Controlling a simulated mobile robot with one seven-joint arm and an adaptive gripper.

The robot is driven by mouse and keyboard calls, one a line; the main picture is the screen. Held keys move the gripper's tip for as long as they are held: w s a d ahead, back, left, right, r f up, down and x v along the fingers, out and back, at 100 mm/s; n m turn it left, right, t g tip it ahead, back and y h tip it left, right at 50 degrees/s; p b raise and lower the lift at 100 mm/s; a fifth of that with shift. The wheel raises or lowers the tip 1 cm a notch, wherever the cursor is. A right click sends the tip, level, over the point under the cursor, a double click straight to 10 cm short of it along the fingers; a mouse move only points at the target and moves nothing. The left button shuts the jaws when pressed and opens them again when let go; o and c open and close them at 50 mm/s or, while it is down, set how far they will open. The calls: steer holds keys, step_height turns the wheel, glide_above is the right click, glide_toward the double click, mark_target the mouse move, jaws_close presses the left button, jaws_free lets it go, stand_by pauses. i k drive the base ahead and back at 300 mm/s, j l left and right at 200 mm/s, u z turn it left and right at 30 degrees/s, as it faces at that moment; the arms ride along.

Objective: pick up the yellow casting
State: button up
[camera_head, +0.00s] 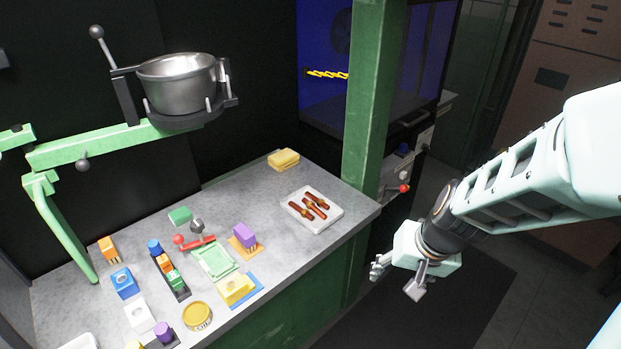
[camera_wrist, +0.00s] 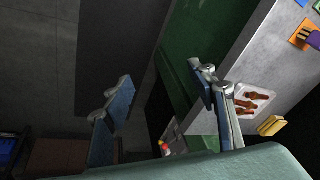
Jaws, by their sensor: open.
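Several yellow things lie on the grey bench, and I cannot tell for sure which is the casting. A yellow block (camera_head: 236,288) sits on a blue plate near the bench's front edge in the head view. A yellow slab-like piece (camera_head: 284,160) lies at the back right of the bench; it also shows in the wrist view (camera_wrist: 271,125). A round yellow tin (camera_head: 197,316) stands at the front. My gripper (camera_head: 396,280) is open and empty, off the bench's right side above the dark floor. Its spread fingers show in the wrist view (camera_wrist: 160,105).
A white tray (camera_head: 331,226) with brown-red parts lies at the bench's right end. A green post (camera_head: 372,100) rises beside it. A metal pot (camera_head: 178,85) hangs on a green arm above. Coloured blocks and a red-knobbed clamp (camera_head: 194,242) crowd the front and middle.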

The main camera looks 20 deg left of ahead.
mark_target(236, 287)
steer(key=j+u, duration=0.2)
steer(key=j, duration=1.2)
